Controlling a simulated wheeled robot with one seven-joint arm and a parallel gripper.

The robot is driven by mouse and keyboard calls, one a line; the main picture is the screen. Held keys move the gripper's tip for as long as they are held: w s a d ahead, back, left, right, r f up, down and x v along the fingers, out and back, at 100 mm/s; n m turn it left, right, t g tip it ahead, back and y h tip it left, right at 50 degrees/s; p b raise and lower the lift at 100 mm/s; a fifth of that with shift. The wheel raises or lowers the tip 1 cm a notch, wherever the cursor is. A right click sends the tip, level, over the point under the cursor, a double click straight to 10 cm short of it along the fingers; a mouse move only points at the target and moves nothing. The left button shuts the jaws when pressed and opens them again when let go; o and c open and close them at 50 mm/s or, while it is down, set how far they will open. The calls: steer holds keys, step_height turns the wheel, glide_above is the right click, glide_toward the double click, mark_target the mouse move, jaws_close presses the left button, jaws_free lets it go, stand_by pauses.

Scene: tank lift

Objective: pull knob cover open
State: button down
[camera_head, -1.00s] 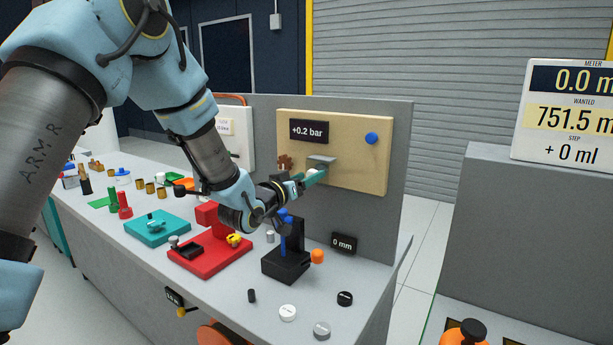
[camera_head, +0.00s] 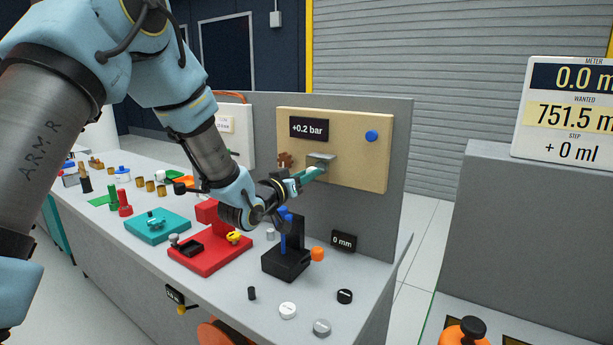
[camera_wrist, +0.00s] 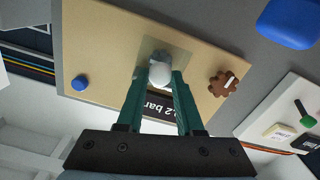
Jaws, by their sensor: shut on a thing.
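The knob cover (camera_head: 321,159) is a small grey piece standing out from the beige panel (camera_head: 360,170), below the "+0.2 bar" display. My gripper (camera_head: 316,172) reaches it from the lower left, its teal fingers at the cover's front. In the wrist view, my gripper (camera_wrist: 160,78) has its two fingertips closed around a pale rounded part of the knob cover (camera_wrist: 160,65). A paler square shows behind it on the panel. The fingers hide the cover's lower side in the head view, and I cannot tell how far the cover stands open.
A brown knob (camera_head: 285,160) and a blue button (camera_head: 371,136) flank the cover on the panel. Below my wrist stand a black stand with a blue part (camera_head: 286,255) and a red fixture (camera_head: 210,255). Loose caps lie near the bench's front edge.

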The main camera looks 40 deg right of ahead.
stand_by(0.8)
steer(key=s+d+b, duration=0.1)
steer(key=s+b, duration=0.4)
steer(key=s, duration=0.1)
steer(key=shift+s+d, duration=0.3)
steer(key=shift+d, duration=0.05)
steer(key=c, duration=0.5)
jaws_free()
steer(key=shift+c, duration=0.2)
